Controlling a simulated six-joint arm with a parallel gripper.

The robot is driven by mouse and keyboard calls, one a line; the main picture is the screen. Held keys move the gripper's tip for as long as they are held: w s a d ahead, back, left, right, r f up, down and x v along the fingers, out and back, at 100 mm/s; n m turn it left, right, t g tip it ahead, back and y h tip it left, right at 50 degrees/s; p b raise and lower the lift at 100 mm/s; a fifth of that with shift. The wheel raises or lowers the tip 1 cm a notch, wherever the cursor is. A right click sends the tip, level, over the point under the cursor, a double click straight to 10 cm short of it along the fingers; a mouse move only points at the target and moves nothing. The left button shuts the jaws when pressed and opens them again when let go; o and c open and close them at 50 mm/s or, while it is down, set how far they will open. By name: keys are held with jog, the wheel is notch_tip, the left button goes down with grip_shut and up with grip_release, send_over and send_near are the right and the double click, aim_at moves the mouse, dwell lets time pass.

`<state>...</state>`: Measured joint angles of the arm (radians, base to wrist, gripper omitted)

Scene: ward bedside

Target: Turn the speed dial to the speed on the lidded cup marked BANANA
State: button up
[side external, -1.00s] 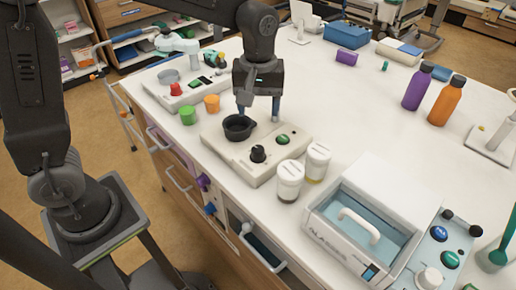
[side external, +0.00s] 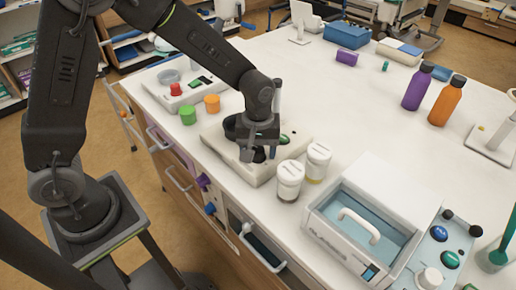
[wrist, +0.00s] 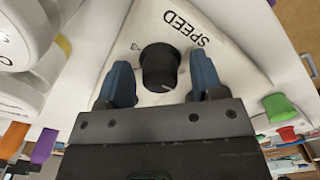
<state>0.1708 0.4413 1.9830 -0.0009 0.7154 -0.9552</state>
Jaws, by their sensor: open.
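The black speed dial (wrist: 160,67) stands on a white base (wrist: 133,62) printed SPEED in the wrist view. My gripper (wrist: 163,82) is open, its blue fingertips on either side of the dial with a gap on each side. I cannot tell how far down they reach. In the side external view my gripper (side external: 259,156) is over the front of the base (side external: 218,137) and mostly hides the dial. Two white-lidded cups stand beside the base, a nearer one (side external: 289,182) and a farther one (side external: 317,162). Their markings are not readable, so I cannot tell which says BANANA.
Green (side external: 188,115) and orange (side external: 212,104) cups stand to the left. A white box with a handle (side external: 372,215) is at the right. The counter's middle is clear.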

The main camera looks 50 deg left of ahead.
jog(key=c, duration=0.9)
jog(key=shift+m, duration=0.3)
jog(key=m, duration=0.5)
jog(key=shift+m, duration=0.3)
jog(key=m, duration=0.5)
jog(key=shift+m, duration=0.4)
jog(key=o, duration=0.9)
